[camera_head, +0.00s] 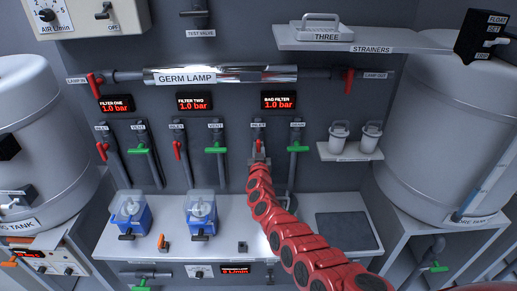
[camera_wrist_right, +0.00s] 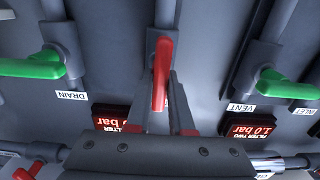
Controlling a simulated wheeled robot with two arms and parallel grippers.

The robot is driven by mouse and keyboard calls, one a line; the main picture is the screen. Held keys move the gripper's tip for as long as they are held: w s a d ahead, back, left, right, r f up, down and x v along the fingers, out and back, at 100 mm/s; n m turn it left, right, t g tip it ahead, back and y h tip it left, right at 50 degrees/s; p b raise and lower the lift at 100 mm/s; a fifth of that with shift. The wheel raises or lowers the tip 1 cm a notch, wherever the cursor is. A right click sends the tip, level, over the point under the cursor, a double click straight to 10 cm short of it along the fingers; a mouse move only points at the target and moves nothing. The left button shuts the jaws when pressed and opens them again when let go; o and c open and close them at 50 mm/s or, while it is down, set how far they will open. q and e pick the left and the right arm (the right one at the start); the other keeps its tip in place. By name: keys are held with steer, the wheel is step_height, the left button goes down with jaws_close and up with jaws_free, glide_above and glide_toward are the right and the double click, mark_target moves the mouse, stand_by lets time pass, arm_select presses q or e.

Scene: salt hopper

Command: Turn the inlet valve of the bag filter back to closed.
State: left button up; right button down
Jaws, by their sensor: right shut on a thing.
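The bag filter inlet valve's red handle (camera_head: 259,144) is under the INLET label, below the BAG FILTER display (camera_head: 278,102), which reads 1.0 bar. In the right wrist view the red handle (camera_wrist_right: 162,70) looks roughly in line with its grey pipe (camera_wrist_right: 165,14). My right gripper (camera_head: 259,160) has reached it from below. In the wrist view its fingers (camera_wrist_right: 163,102) stand on either side of the handle, shut on it. The arm hides the lower pipe and the bag filter's place on the bench. My left gripper is not in view.
The green drain handle (camera_head: 298,148) is close on the right, and the green filter two vent handle (camera_head: 216,150) on the left. A shelf with two strainers (camera_head: 339,136) is farther right. Two blue-based filters (camera_head: 201,214) stand on the bench (camera_head: 170,252).

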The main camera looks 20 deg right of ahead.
steer(key=shift+m, duration=0.4)
steer(key=m, duration=0.3)
steer(key=shift+d+f+m, duration=0.1)
steer(key=shift+f+m, duration=0.1)
steer(key=shift+m, duration=0.1)
steer(key=m+b, duration=0.1)
steer(key=m, duration=0.2)
steer(key=shift+d+m, duration=0.15)
steer(key=shift+m, duration=0.25)
steer(key=shift+s+d+f+m+b, duration=0.1)
steer(key=shift+m+b, duration=0.4)
steer(key=shift+m, duration=1)
steer(key=shift+w+f+m+b, duration=0.15)
steer(key=shift+m+b, duration=0.35)
steer(key=shift+m, duration=1)
steer(key=shift+s+d+f+m+b, duration=0.15)
steer(key=shift+m+b, duration=0.35)
steer(key=shift+m, duration=1)
steer(key=shift+a+r, duration=0.1)
steer(key=c, duration=0.8)
jaws_free()
